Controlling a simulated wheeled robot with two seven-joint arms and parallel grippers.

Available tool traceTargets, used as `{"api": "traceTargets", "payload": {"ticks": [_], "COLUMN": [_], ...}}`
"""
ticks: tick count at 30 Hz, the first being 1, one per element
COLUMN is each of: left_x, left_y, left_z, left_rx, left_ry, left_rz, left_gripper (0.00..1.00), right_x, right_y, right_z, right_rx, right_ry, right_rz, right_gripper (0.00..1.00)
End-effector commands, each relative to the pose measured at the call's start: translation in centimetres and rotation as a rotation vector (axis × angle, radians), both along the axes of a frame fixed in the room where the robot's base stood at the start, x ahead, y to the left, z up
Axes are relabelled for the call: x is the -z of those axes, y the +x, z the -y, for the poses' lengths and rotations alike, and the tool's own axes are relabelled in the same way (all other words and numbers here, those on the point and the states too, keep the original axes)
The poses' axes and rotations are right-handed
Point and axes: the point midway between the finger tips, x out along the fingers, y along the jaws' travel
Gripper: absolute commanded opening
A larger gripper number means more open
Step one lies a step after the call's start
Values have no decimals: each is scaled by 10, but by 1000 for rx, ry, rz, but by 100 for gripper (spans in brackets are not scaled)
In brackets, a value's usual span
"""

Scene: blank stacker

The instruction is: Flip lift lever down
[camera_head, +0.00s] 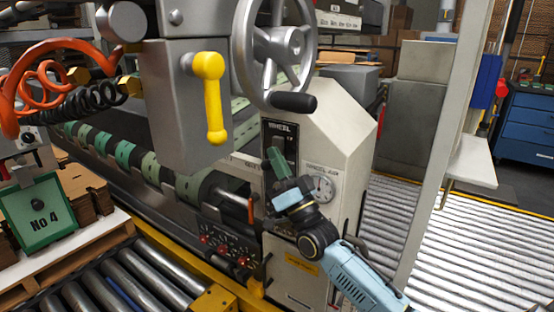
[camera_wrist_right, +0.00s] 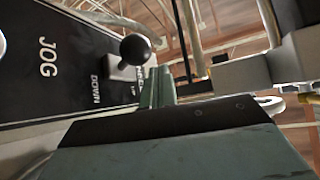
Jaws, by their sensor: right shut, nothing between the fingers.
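The lift lever (camera_wrist_right: 135,49) shows in the right wrist view as a black ball knob on a pale stem, on a black panel (camera_wrist_right: 50,60) marked JOG, DOWN and UP. My right gripper (camera_head: 277,152) is shut and empty in front of the panel on the white machine housing. In the right wrist view, its green fingers (camera_wrist_right: 157,87) are just right of the knob; I cannot tell whether they touch it. My left gripper is not in view.
A large metal handwheel (camera_head: 275,45) with a black handle is above the panel. A yellow lever (camera_head: 210,98) hangs on a grey box to the left. A round gauge (camera_head: 323,188) is close to my right wrist. Roller conveyors (camera_head: 480,230) lie to the right.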

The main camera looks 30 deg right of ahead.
Motion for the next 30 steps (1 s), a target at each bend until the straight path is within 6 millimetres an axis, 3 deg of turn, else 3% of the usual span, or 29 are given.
{"api": "traceTargets", "payload": {"ticks": [14, 30], "left_x": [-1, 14], "left_y": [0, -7], "left_z": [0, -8], "left_rx": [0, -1], "left_ry": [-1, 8], "left_rz": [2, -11], "left_gripper": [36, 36], "right_x": [7, 81], "right_y": [-6, -82], "right_z": [0, 7], "right_rx": [0, 0], "right_ry": [1, -1], "right_rz": [-4, -3], "right_gripper": [0, 0]}}
